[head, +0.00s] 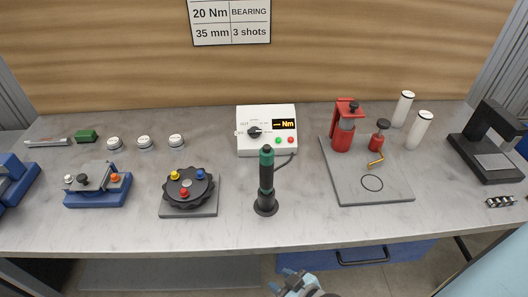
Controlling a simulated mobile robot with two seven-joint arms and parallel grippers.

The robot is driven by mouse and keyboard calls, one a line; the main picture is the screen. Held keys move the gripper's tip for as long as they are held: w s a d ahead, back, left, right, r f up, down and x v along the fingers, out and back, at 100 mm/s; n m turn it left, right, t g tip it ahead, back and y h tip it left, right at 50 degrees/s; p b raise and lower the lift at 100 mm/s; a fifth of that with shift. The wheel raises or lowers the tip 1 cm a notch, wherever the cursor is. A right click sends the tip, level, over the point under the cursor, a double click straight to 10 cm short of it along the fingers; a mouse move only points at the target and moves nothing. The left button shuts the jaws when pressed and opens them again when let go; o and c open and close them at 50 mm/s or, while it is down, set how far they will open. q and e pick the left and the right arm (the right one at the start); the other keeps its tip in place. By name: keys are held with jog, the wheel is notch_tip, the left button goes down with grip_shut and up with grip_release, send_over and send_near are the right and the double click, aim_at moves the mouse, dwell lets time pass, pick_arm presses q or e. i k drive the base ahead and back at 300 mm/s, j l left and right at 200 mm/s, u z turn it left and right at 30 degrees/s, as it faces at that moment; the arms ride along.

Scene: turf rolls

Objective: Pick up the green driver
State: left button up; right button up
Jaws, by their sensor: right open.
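The green driver (266,178) is black with green bands and stands upright in a round dark base on the grey bench. A dark cable runs from its upper part toward the white control box behind it. My right gripper (283,279) is at the bottom of the head view, below the bench's front edge and in front of the driver. It is open and apart from the driver. Its fingertips are small in view. My left gripper is not in view.
A white box (265,148) with knob and display stands behind the driver. A black round fixture (188,187) is to its left. A grey board (372,190) with a red press (343,128) is to its right. The bench is clear just around the driver's base. A blue drawer (340,262) is below.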

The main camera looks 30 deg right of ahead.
aim_at(266, 153)
jog(key=z, duration=0.85)
jog(key=k+l, duration=0.05)
